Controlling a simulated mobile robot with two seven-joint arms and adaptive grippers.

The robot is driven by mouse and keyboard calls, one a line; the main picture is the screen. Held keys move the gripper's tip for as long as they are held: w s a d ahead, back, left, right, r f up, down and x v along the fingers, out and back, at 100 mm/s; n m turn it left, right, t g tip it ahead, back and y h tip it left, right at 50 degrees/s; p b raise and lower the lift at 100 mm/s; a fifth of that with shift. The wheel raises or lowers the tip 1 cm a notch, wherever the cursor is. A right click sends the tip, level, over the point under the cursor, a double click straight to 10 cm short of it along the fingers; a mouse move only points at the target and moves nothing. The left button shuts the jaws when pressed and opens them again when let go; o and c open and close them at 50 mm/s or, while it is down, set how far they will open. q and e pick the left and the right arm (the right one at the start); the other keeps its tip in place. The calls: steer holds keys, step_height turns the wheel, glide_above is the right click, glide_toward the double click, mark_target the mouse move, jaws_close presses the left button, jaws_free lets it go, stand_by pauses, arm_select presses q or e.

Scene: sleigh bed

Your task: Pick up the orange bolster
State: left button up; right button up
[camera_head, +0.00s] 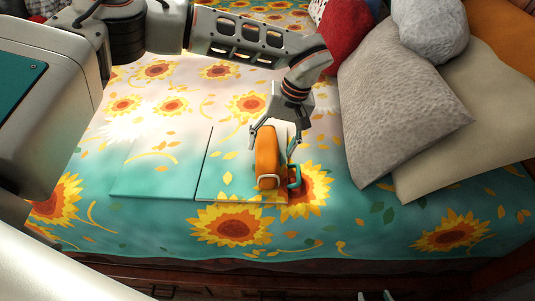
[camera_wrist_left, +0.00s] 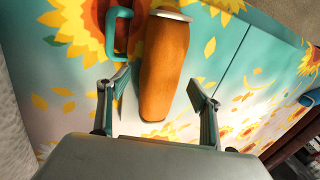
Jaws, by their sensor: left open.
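The orange bolster (camera_head: 267,157) lies on the sunflower bedspread, with a pale band at its near end. My left gripper (camera_head: 272,137) is over it, one finger on each side. In the left wrist view, the bolster (camera_wrist_left: 163,70) lies between the open fingers (camera_wrist_left: 161,84), with a visible gap on the right side and a smaller one on the left. A teal handle-like loop (camera_head: 295,177) is close beside the bolster; I cannot tell whether they are joined. Two fingertips of my right gripper (camera_head: 375,296) show apart at the bottom edge of the head view.
A flat panel with sunflower print (camera_head: 165,167) lies left of the bolster. Grey (camera_head: 400,110), beige (camera_head: 480,115) and red (camera_head: 345,40) pillows fill the right side. The bedspread in front is clear up to the wooden bed edge (camera_head: 250,283).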

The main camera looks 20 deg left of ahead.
mark_target(271, 147)
arm_select(q)
steer(key=x, duration=0.3)
steer(key=shift+w, duration=0.1)
steer(key=shift+d, duration=0.1)
steer(key=c, duration=1.2)
steer(key=shift+c, duration=0.2)
